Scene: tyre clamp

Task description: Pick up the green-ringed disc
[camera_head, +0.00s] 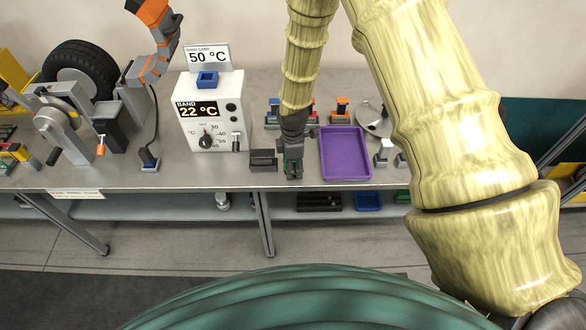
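My gripper (292,172) points down at the front part of the bench, between a dark grey block and a purple tray. Small green patches show at its fingers, but they are too small to tell whether they belong to the gripper or to a disc. I cannot make out a green-ringed disc clearly anywhere; it may be hidden by my gripper or arm. Whether the fingers are open or shut does not show.
The dark grey block (263,160) stands close left of my gripper; the purple tray (346,153) lies close right. A white control box (213,110) reads 22 °C, below a 50 °C card (209,57). A tyre (80,68) and clamp machine stand at left. Small coloured-top pieces stand behind.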

